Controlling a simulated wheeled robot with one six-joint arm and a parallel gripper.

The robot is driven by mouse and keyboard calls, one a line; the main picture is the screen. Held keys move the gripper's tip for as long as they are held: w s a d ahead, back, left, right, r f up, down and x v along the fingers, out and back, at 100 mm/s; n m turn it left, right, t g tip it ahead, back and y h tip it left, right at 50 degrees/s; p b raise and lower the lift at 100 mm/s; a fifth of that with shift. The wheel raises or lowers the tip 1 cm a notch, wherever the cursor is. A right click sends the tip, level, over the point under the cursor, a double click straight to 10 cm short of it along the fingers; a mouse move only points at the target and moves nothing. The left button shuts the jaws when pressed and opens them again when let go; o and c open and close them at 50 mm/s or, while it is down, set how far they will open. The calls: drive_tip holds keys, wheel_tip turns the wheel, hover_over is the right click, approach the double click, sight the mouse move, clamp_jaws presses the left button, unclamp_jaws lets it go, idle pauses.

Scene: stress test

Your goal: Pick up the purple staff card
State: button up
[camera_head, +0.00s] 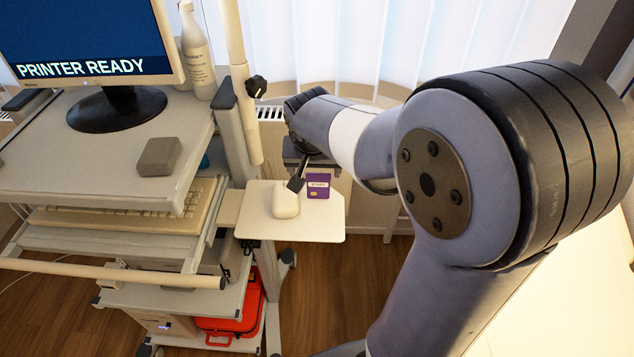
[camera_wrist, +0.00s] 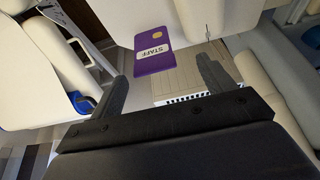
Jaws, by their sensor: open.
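The purple staff card (camera_head: 318,186) is at the back edge of a small pale side shelf (camera_head: 312,230), and part of it shows past that edge. In the wrist view the card (camera_wrist: 153,51), with its white STAFF label and gold chip, appears ahead of and between my fingers. My gripper (camera_wrist: 163,84) is open, with nothing between its fingers. In the head view, one dark finger shows just left of the card; the other finger is hidden. I cannot tell the exact gap to the card.
A white rounded object (camera_head: 285,204) stands on the shelf, close left of the card and my finger. A cart (camera_head: 100,150) with a monitor (camera_head: 90,45), grey block (camera_head: 158,156), keyboard (camera_head: 125,208) and bottle (camera_head: 196,50) stands left. An upright post (camera_head: 240,90) rises near the shelf.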

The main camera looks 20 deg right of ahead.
sight(318, 173)
drive_tip(key=shift+d+p+x, duration=0.2)
drive_tip(key=shift+p+x, duration=0.15)
drive_tip(key=shift+x, duration=0.95)
drive_tip(key=shift+d+p+x, duration=0.2)
drive_tip(key=shift+p+x, duration=0.1)
drive_tip(key=shift+x, duration=1)
drive_tip(key=shift+c, duration=0.3)
drive_tip(key=c, duration=0.8)
drive_tip(key=shift+r, duration=0.15)
